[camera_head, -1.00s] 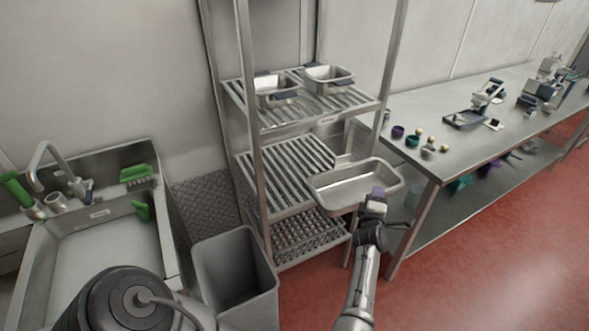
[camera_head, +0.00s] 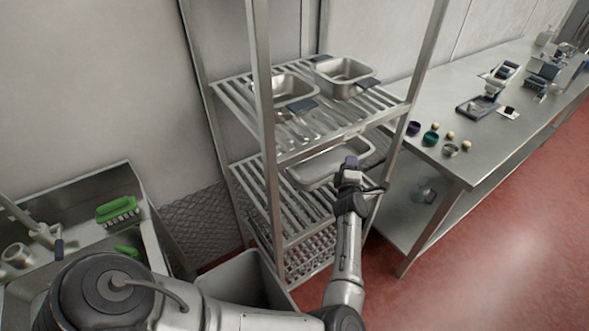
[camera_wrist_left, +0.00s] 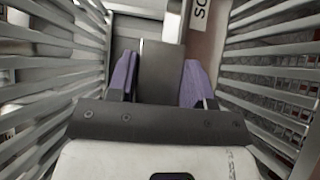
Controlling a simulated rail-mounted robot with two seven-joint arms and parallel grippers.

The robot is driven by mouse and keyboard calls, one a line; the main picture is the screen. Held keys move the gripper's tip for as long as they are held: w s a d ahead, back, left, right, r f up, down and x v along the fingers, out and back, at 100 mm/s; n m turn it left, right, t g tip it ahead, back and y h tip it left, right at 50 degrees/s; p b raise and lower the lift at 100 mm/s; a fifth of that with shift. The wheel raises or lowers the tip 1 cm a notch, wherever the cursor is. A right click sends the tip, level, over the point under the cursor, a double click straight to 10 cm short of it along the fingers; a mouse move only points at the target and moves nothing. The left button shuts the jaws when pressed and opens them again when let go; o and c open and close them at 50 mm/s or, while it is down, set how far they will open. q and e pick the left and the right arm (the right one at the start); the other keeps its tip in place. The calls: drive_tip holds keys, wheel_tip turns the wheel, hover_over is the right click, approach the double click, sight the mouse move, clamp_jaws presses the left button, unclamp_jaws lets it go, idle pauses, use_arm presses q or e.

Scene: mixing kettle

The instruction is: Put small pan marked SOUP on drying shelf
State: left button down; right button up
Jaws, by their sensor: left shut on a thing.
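My left gripper (camera_head: 350,164) is shut on the handle of a shallow steel pan (camera_head: 312,172). The pan is over the middle shelf (camera_head: 280,212) of the slatted metal rack, below the upper shelf, toward its right side. I cannot tell whether it touches the slats. In the left wrist view, purple fingertips (camera_wrist_left: 157,80) flank the flat dark handle (camera_wrist_left: 160,72). A label (camera_wrist_left: 199,14) with the letters "SO" shows beyond it, cut off by the frame edge. The upper shelf hides part of the pan. My right gripper is not in view.
Two steel pans, a left one (camera_head: 284,88) and a right one (camera_head: 345,76), stand on the upper shelf. A rack post (camera_head: 262,100) stands in front. A steel table (camera_head: 470,160) with small items is at right. A sink with a green brush (camera_head: 118,210) is at left.

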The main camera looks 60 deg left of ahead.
sight(313, 175)
use_arm(q)
drive_tip(key=s+a+f, duration=0.2)
drive_tip(key=a, duration=0.1)
drive_tip(key=s+a+f+b, duration=0.1)
drive_tip(key=s+a+f, duration=0.1)
drive_tip(key=s+a, duration=0.1)
drive_tip(key=s+a+f, duration=0.3)
drive_tip(key=shift+b, duration=0.35)
drive_tip(key=shift+f+b, duration=0.65)
drive_tip(key=shift+f, duration=1.3)
drive_tip(key=shift+f, duration=0.1)
drive_tip(key=c, duration=0.5)
unclamp_jaws()
drive_tip(key=shift+f, duration=0.1)
